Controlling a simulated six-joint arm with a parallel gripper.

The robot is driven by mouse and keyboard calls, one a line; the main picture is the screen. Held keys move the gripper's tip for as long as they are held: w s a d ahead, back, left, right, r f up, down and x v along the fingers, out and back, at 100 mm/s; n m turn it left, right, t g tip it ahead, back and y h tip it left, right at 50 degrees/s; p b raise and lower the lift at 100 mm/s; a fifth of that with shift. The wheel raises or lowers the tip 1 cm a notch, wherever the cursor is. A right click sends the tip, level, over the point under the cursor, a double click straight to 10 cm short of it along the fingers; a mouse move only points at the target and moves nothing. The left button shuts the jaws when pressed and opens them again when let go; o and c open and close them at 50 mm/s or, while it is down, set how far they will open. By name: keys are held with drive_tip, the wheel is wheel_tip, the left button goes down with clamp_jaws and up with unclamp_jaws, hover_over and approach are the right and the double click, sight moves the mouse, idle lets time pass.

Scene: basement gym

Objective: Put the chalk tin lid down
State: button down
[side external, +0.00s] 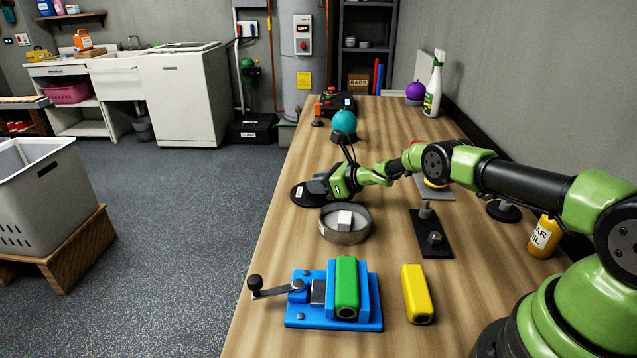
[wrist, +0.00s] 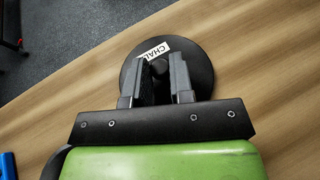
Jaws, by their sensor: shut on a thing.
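The chalk tin lid (wrist: 200,62) is a black disc with a white label reading "CHAL" in the wrist view. In the side view the lid (side external: 302,198) is at the left edge of the table, behind the tin. My gripper (wrist: 163,66) is shut on the lid's middle, where the fingers hide the knob. My gripper also shows in the side view (side external: 318,187), reaching to the lid from the right. Whether the lid touches the table I cannot tell. The round grey chalk tin (side external: 345,233) stands open just in front of it, with white blocks of chalk inside.
A blue vise (side external: 305,318) with a green block (side external: 347,285) and a yellow block (side external: 418,293) stand nearer. A black plate with a metal post (side external: 431,240) is right of the tin. A teal ball (side external: 344,122) is behind. The table's left edge is close to the lid.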

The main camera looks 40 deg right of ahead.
drive_tip(key=shift+f, duration=0.1)
drive_tip(key=c, duration=1)
unclamp_jaws()
